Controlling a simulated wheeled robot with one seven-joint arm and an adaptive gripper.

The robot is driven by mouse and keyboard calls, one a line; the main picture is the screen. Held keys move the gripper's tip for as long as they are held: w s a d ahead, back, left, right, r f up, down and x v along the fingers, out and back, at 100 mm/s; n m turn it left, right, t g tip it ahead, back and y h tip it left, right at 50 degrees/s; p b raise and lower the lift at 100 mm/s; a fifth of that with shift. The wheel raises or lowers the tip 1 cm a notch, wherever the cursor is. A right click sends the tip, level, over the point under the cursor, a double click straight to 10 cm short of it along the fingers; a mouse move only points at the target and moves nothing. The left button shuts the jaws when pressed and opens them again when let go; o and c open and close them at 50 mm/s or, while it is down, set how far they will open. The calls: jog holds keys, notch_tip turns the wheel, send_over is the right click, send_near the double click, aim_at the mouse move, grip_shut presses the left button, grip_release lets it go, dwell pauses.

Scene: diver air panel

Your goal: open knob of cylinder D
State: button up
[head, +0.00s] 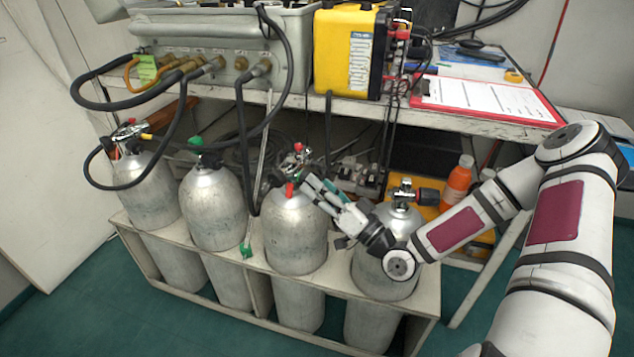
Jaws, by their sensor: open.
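Four silver cylinders stand in a row in a rack; no letter is readable on them, so I cannot tell which is D. My gripper (308,186) is open, its fingers just right of the valve (298,165) on the third cylinder from the left (295,235). That valve has red parts, one a red knob (289,190) low on its left side. Whether the fingertips touch the valve is too small to tell. The rightmost cylinder (375,278) stands partly behind my gripper and wrist; its valve (403,190) has a dark knob (428,196) on the right.
The leftmost cylinder (145,190) has a black hose on its valve; the second (212,210) has a green knob (196,141). Hoses hang from the grey panel box (225,50). The bench edge (480,125) overhangs behind the cylinders. An orange bottle (458,182) stands behind my arm.

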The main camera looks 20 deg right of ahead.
jog(key=v, duration=1)
